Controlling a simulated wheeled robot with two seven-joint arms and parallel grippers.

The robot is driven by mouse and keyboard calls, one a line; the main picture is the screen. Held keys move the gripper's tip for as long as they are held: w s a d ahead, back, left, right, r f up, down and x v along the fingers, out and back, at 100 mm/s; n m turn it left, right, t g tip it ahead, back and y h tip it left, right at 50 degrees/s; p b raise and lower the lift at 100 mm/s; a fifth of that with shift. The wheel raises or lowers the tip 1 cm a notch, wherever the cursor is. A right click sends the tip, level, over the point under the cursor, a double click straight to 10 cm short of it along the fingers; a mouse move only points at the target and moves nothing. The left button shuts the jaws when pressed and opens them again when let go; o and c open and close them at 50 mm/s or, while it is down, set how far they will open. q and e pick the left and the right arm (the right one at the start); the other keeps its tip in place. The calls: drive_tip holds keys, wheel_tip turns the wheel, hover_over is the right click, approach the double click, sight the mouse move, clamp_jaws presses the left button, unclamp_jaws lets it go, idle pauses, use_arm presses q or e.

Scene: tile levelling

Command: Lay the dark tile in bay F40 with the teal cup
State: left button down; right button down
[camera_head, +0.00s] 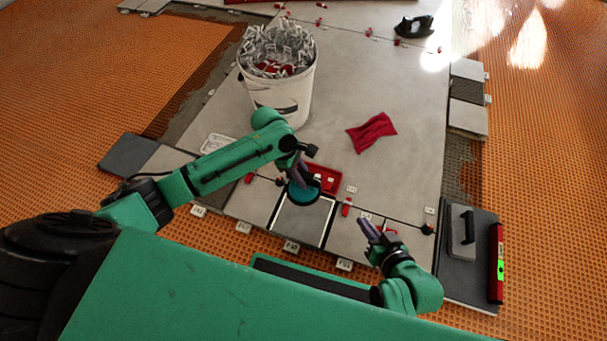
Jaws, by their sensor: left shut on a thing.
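The teal cup (303,194) is a round suction cup, low over the back edge of the bay marked F40 (291,246). My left gripper (301,178) is shut on its top. In that bay a grey square surface (302,221) shows pale side borders and a dark front edge. I cannot tell whether it is a laid tile or the bay's bed, nor whether the cup touches it. A dark tile (128,154) lies at the left end of the row. My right gripper (369,226) is to the right of the bay, its fingers close together and holding nothing I can see.
A red tray (325,178) is just behind the cup. A white bucket of clips (279,88) stands farther back, and a red cloth (371,132) lies on the pale tiles. Orange matting surrounds the floor.

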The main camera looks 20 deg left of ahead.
sight(306, 174)
use_arm(q)
drive_tip(key=shift+r+p, duration=0.6)
drive_tip(key=shift+r, duration=0.1)
drive_tip(key=shift+r+p, duration=0.4)
drive_tip(key=shift+p, duration=0.25)
drive_tip(key=shift+r+p, duration=0.6)
drive_tip(key=shift+p, duration=0.25)
use_arm(e)
drive_tip(key=s+d+r+g+h, duration=0.4)
drive_tip(key=d+r+g, duration=0.1)
drive_tip(key=d, duration=0.4)
drive_tip(key=shift+d+r+g, duration=0.25)
drive_tip(key=shift+r+g, duration=0.15)
drive_tip(key=shift+r, duration=0.15)
